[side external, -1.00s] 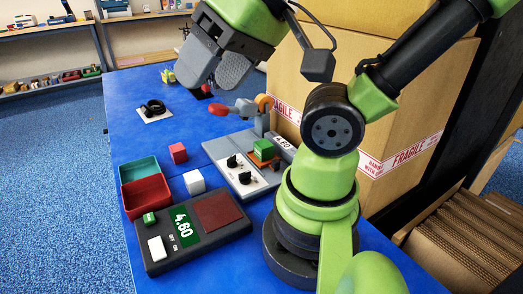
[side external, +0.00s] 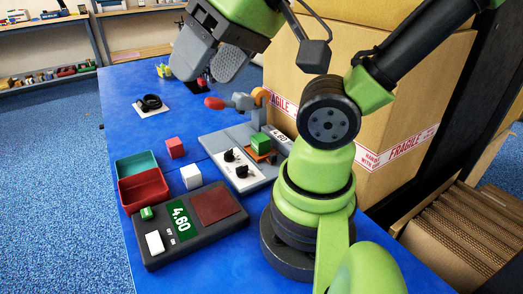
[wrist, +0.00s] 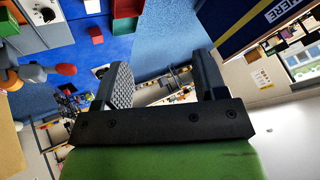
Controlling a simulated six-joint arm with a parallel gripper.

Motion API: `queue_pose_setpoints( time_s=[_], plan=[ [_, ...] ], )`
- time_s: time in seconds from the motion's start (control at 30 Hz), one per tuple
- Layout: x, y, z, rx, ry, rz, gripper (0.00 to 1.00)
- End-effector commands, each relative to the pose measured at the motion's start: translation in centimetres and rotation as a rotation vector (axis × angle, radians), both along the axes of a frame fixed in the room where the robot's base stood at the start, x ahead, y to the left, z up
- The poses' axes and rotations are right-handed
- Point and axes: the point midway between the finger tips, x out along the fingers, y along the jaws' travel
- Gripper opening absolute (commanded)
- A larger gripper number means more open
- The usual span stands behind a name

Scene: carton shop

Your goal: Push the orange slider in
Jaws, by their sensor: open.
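The orange slider (side external: 264,157) shows in the side view as a flat orange piece on a grey panel (side external: 215,144), with a green block (side external: 260,142) on top of it. The block hides part of the slider. My gripper (side external: 210,62) is up and back from the panel, clear of the slider and touching nothing. In the wrist view the two fingers of my gripper (wrist: 163,78) stand apart with nothing between them. I cannot make out the slider in the wrist view.
A lever with a red knob (side external: 214,103) stands behind the slider. Two black knobs (side external: 241,171) are in front. A large carton (side external: 380,90) stands right. A scale (side external: 160,260), red tray (side external: 147,192), white cube (side external: 191,177) and red cube (side external: 175,148) are nearer.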

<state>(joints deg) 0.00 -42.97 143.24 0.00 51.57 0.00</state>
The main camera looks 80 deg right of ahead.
Motion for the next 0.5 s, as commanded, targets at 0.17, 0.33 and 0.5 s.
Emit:
queue_pose_setpoints(
  time_s=[0.17, 0.33, 0.5],
  plan=[
    [0.3, -0.3, -0.1, -0.008, 0.015, -0.01, 0.45],
    [2.4, -2.8, -0.9, -0.057, 0.14, -0.083, 0.45],
    [5.0, -8.0, -3.3, -0.098, 0.356, -0.182, 0.45]
  ],
)
